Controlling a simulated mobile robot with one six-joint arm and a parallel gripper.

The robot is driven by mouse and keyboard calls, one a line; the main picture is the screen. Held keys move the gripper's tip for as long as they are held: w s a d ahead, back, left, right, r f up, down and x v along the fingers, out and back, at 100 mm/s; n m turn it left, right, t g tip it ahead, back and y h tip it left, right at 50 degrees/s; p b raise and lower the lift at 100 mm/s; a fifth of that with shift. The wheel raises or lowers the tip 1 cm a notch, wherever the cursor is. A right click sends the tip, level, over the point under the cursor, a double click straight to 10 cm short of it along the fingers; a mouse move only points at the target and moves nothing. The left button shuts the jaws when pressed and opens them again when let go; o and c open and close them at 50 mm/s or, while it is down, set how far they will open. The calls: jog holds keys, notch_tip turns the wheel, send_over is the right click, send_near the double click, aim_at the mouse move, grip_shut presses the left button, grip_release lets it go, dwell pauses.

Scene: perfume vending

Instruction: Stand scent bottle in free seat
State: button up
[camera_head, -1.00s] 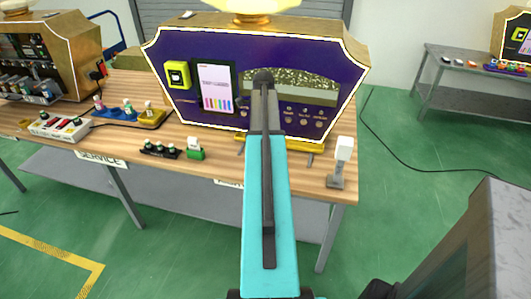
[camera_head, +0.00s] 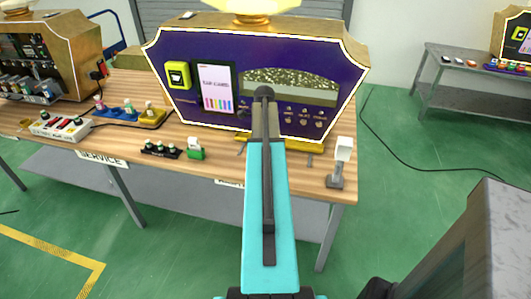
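My arm stretches up the middle of the head view, over the table and in front of the purple and gold vending machine (camera_head: 215,115). My gripper does not show. A low black rack (camera_head: 148,151) with several small green-and-white topped pieces, perhaps scent bottles, sits on the wooden table (camera_head: 225,180). A green holder (camera_head: 195,154) with a white top stands to its right. Small bottle-like pieces stand on a blue and yellow tray (camera_head: 153,119) further left. They are too small to tell which seat is free, and my arm hides part of the table.
A white-headed device on a grey stand (camera_head: 341,155) is near the table's right end. A white panel with knobs (camera_head: 57,129) and a second gold machine (camera_head: 70,55) are at the left. A grey side table (camera_head: 450,75) stands back right. Green floor is open between.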

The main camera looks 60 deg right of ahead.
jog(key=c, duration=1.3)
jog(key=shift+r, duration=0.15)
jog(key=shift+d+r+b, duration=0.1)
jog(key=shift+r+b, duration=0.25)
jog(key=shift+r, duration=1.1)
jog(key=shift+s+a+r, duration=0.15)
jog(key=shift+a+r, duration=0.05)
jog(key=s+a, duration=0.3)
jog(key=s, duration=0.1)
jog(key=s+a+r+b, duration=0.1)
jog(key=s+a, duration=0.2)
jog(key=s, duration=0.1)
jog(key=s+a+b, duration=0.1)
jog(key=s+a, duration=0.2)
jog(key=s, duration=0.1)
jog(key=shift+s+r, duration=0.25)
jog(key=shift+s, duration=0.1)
